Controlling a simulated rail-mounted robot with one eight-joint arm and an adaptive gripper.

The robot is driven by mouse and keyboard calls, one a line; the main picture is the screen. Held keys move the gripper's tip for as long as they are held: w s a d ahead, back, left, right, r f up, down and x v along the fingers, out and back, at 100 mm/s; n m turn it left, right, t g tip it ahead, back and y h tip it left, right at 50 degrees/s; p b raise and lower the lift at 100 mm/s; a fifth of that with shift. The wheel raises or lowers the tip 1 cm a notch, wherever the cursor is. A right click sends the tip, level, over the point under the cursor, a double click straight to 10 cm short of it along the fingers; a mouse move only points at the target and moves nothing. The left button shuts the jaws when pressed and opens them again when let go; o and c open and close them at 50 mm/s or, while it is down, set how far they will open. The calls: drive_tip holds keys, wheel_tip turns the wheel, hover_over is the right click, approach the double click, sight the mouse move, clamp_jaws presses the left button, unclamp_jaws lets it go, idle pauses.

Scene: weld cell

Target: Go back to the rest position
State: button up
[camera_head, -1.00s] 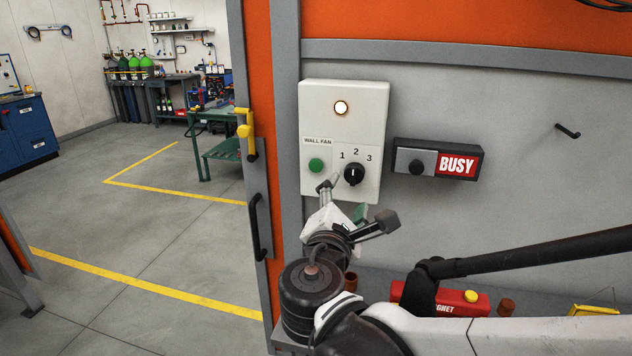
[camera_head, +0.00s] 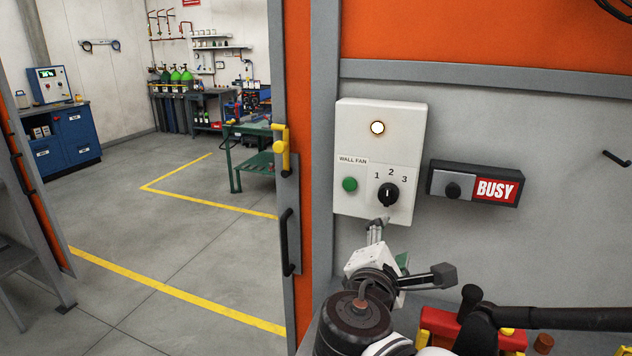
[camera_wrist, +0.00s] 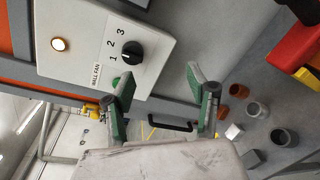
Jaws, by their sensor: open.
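My gripper (camera_head: 379,224) is open and empty in the head view, just below the white wall fan box (camera_head: 408,162). In the wrist view my gripper (camera_wrist: 160,88) shows two green-padded fingers spread apart, with nothing between them. The box carries a lit lamp (camera_head: 377,127), a green button (camera_head: 349,184) and a black dial (camera_head: 388,195) whose mark points up toward 2. The dial also shows in the wrist view (camera_wrist: 133,51). The fingers appear apart from the dial.
A BUSY sign (camera_head: 496,189) is mounted right of the box. A red magnet box (camera_head: 440,325) lies below, partly behind my arm. The wrist view shows several small cups (camera_wrist: 257,110) on the bench. An open doorway with floor marked by yellow lines (camera_head: 180,289) is at left.

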drive_tip(key=s+d+f+m+g+y, duration=0.2)
drive_tip(key=s+f+m+g+y, duration=0.5)
drive_tip(key=m, duration=1.2)
drive_tip(key=s+f+y, duration=0.1)
drive_tip(key=s+f, duration=0.2)
drive_tip(key=s, duration=0.1)
drive_tip(key=shift+d, duration=0.25)
